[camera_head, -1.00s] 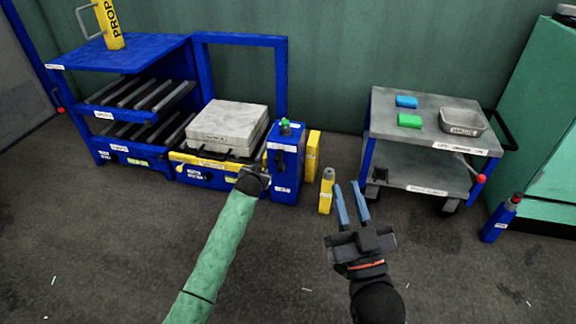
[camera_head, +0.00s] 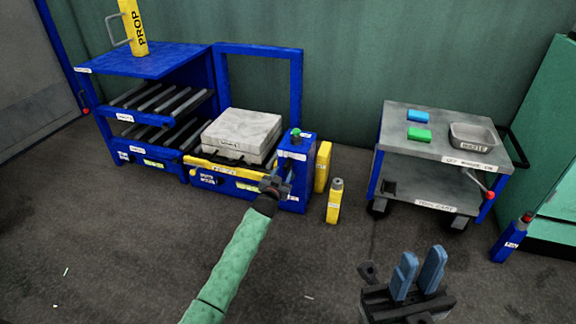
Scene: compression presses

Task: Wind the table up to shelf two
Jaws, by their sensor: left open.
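The lift table (camera_head: 222,170) has a yellow front edge and stands beside the blue rack with roller shelves (camera_head: 163,95). A grey mould-like block (camera_head: 240,130) lies on it, about level with the lower rollers. A blue box with a green knob (camera_head: 297,160) stands at the table's right end. My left gripper (camera_head: 276,184) is open, in front of the box's left edge. Its fingers are small and dark, and I cannot tell whether they touch a handle or crank. My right gripper (camera_head: 420,266) has its blue fingers apart, empty, over the floor at the lower right.
A yellow bottle (camera_head: 333,203) and a yellow post (camera_head: 323,167) stand right of the box. A grey cart (camera_head: 455,140) holds a blue block, a green block and a metal tray. A yellow prop (camera_head: 131,25) stands on the rack top.

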